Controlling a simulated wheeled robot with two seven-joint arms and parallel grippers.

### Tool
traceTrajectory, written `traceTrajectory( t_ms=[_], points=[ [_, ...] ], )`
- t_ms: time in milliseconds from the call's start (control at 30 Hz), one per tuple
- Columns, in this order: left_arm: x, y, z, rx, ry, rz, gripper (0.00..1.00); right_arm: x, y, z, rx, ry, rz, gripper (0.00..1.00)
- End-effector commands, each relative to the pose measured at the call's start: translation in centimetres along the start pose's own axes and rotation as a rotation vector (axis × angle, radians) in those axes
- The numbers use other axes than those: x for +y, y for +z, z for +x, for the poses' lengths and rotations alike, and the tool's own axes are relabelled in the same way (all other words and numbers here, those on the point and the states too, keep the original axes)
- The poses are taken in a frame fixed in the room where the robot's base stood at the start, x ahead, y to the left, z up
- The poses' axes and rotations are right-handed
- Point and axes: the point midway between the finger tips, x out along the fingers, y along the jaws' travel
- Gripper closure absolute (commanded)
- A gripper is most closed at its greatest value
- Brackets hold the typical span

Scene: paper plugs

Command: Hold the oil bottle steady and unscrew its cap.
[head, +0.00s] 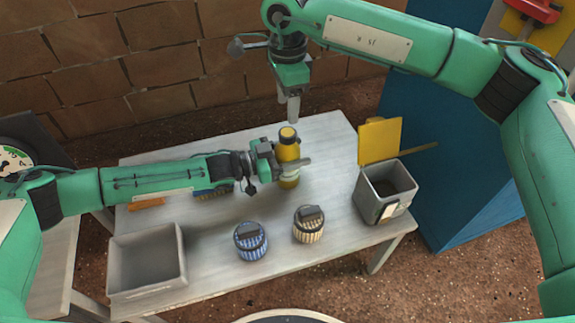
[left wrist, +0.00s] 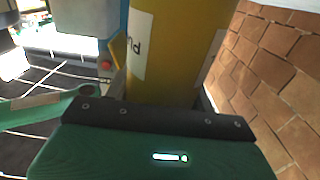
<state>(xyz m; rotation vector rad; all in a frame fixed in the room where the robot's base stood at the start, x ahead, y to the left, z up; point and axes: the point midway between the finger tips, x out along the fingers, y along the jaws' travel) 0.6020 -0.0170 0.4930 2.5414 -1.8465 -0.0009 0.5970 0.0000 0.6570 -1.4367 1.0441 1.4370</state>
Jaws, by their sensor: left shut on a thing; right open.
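The yellow oil bottle (head: 289,152) stands upright on the grey table (head: 330,180). My left gripper (head: 288,164) is shut on the bottle's body from the left. In the left wrist view the yellow bottle (left wrist: 172,55) with a white label fills the space between the fingers. My right gripper (head: 293,108) points down just above the cap, open and empty, apart from it as far as I can tell. Its fingers overlap in the head view, so their gap is hidden.
A blue striped pot (head: 251,241) and a cream striped pot (head: 308,224) stand at the table's front. A grey bin (head: 390,188) with a yellow panel (head: 380,140) behind it is at right. An empty grey box (head: 147,262) is at lower left.

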Motion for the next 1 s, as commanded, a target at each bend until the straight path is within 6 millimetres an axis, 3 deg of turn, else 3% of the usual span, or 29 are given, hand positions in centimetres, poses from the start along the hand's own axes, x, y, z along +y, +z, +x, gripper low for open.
traceTrajectory(
  t_ms=[33,100,367,1000],
  points=[
    [0.0,-0.01,-0.01,0.0,0.0,0.0,0.86,0.0,0.0,0.0,0.0,0.0,0.0,0.45],
    [0.0,-0.01,-0.01,0.0,0.0,0.0,1.0,0.0,0.0,0.0,0.0,0.0,0.002,0.45],
    [0.0,-0.01,-0.01,0.0,0.0,0.0,1.0,0.01,0.02,0.01,0.0,0.0,0.172,0.45],
    [-0.01,-0.01,-0.01,0.0,0.0,0.0,1.0,0.02,0.04,0.01,0.0,-0.001,1.217,0.45]
  ],
)
